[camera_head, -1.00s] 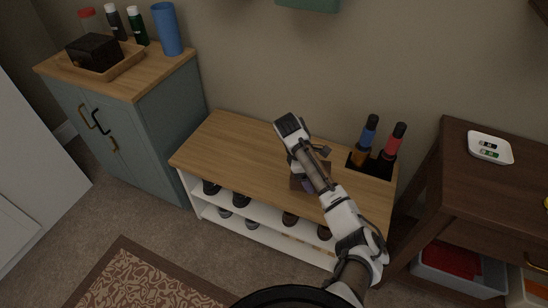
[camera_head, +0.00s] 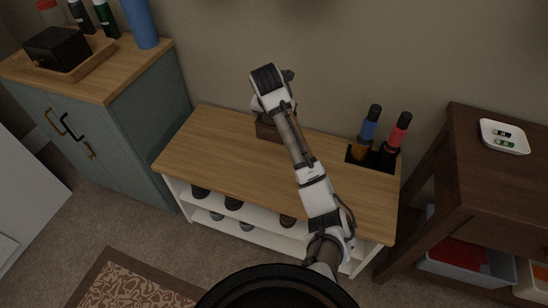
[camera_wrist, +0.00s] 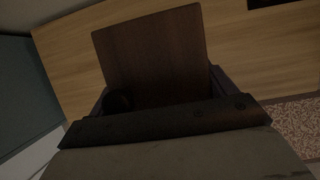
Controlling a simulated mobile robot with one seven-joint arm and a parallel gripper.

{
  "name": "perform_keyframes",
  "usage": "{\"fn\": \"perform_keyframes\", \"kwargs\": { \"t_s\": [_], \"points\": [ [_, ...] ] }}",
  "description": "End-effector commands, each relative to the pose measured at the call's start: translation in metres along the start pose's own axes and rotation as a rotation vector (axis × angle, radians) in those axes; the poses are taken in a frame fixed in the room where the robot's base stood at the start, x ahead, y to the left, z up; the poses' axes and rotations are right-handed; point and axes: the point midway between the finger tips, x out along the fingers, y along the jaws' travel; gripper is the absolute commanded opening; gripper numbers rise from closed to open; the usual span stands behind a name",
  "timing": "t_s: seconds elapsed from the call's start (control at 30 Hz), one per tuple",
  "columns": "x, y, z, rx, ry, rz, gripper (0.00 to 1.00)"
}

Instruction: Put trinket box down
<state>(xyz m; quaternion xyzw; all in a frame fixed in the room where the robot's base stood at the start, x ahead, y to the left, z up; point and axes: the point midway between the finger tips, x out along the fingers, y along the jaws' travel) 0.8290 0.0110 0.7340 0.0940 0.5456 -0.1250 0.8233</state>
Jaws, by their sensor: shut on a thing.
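The trinket box, a dark brown wooden block shape (camera_head: 268,131), is at the back middle of the light wood bench top (camera_head: 205,150), partly hidden by my arm. In the wrist view its flat brown face (camera_wrist: 152,52) fills the upper middle, with the wood top around it. My gripper (camera_wrist: 160,97) is shut on the box, its dark fingers along the box's sides. In the head view the fingers are mostly hidden behind my wrist. I cannot tell whether the box touches the bench top.
The bench's left part is clear. A blue-grey cabinet (camera_head: 150,120) with a tray stands left; a dark table (camera_head: 480,185) stands right.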

Motion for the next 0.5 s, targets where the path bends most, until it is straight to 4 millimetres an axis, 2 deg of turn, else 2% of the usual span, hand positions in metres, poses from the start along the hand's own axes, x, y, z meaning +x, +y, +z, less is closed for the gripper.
{"fn": "perform_keyframes", "kwargs": {
  "t_s": [0.3,0.5],
  "points": [
    [0.077,-0.002,-0.034,0.001,0.007,-0.002,0.48],
    [0.119,-0.003,-0.051,0.002,0.005,-0.002,0.48]
  ]
}}
